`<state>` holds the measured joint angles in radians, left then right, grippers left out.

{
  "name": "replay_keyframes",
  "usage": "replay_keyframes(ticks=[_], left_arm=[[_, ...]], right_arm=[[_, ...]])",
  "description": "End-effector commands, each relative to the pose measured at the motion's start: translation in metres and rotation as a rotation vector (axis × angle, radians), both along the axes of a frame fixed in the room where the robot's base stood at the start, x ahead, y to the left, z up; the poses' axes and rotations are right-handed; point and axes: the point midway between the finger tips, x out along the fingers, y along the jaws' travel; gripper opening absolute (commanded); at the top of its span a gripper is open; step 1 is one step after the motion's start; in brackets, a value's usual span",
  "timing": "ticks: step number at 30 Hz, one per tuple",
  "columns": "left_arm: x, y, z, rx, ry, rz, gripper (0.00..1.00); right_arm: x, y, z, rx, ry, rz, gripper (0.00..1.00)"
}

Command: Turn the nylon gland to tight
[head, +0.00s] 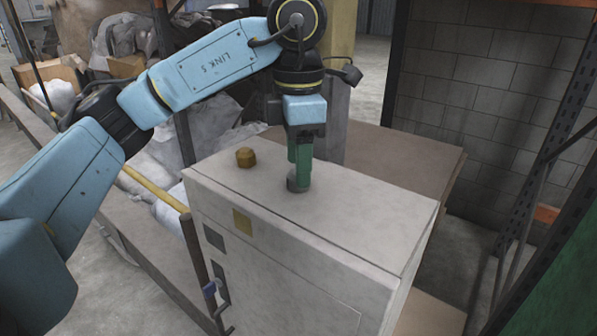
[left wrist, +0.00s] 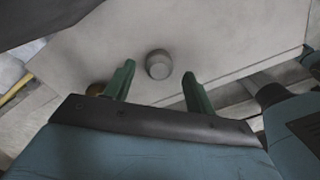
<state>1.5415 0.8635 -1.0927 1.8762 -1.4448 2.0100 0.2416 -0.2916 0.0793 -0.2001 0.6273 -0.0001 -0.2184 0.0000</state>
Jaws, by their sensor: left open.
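The grey, round nylon gland (head: 297,185) stands on top of the pale cabinet (head: 350,215). My left gripper (head: 299,177) points straight down over it, with its green fingers at the gland in the head view. In the left wrist view the gland (left wrist: 158,64) shows in the gap between the two spread fingers (left wrist: 158,72), with space on both sides. The gripper is open. How far the fingertips reach down around the gland is hard to tell. My right gripper is not in view.
A brass hex gland (head: 246,157) stands on the cabinet top to the left; it also shows beside a finger in the left wrist view (left wrist: 96,89). A brown board (head: 410,160) lies behind the cabinet. Rack uprights stand at the right. The cabinet top's front right is clear.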

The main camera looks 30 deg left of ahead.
Motion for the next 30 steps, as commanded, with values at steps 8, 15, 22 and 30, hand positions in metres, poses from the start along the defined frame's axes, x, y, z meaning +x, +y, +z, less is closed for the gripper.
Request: replay_keyframes(ticks=[8, 15, 22, 30], left_arm=[[0.0, 0.0, -0.021, 0.0, 0.001, 0.0, 0.55], [0.0, 0.0, -0.021, 0.0, 0.0, 0.0, 0.55], [0.0, 0.0, -0.021, 0.0, 0.0, 0.0, 0.32], [0.0, 0.0, -0.021, -0.001, 0.001, -0.002, 0.11]], right_arm=[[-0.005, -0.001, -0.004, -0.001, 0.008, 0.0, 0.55], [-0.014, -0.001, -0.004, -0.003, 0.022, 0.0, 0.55], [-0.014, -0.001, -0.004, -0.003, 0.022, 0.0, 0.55], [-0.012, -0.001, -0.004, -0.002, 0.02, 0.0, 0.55]])
